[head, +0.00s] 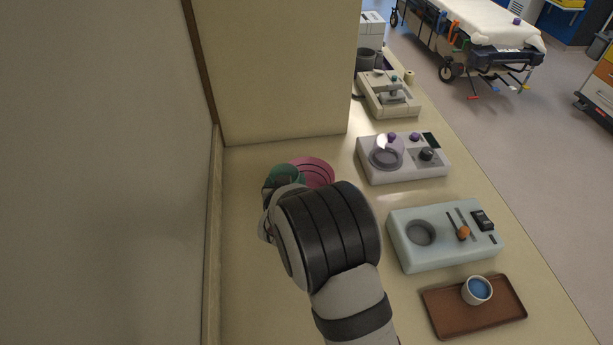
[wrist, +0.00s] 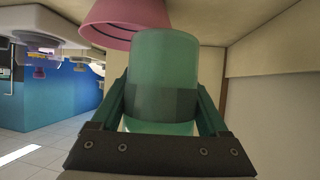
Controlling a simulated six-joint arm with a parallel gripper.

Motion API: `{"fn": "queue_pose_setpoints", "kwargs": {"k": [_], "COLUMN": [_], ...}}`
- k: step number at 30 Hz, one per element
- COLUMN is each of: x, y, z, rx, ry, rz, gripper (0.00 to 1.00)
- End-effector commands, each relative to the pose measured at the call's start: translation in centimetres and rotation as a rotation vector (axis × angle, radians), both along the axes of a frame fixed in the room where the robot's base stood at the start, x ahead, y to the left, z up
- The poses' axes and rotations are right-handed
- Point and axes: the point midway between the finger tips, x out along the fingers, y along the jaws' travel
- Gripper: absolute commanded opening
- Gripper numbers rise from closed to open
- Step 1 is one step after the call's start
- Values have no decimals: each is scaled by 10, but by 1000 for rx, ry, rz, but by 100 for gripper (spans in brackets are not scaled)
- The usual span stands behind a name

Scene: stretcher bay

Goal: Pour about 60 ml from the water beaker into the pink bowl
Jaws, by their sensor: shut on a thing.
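My gripper (wrist: 163,108) is shut on a translucent green beaker (wrist: 162,65), with one finger on each side of it in the wrist view. In the head view the beaker (head: 286,174) shows only in part, behind my wrist. The pink bowl (head: 316,169) stands on the counter just right of the beaker, partly hidden by it and my arm. The bowl also shows in the wrist view (wrist: 125,18), behind the beaker at the top. That view appears upside down. I cannot tell the beaker's tilt, its water level or whether any water is in the bowl.
A grey-white device (head: 403,168) and a pale blue device (head: 445,256) stand right of my arm. A brown tray (head: 445,317) with a white cup of blue contents (head: 478,291) lies nearer. A wall panel (head: 285,70) rises behind the bowl. A stretcher (head: 480,25) stands beyond.

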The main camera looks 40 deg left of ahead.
Motion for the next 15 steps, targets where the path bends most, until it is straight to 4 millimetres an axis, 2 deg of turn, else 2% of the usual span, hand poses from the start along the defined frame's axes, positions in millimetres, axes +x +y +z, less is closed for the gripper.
{"fn": "queue_pose_setpoints", "kwargs": {"k": [1, 3, 9, 12, 15], "x": [24, 55, 135, 164, 184], "y": [-2, -6, -35, -51, -65], "z": [1, 3, 7, 10, 11], "rx": [2, 1, 0, 0, 0], "ry": [-1, -2, -1, -1, 0], "rz": [-5, -4, -14, -24, -32], "gripper": [14, 14, 14, 14, 14]}}
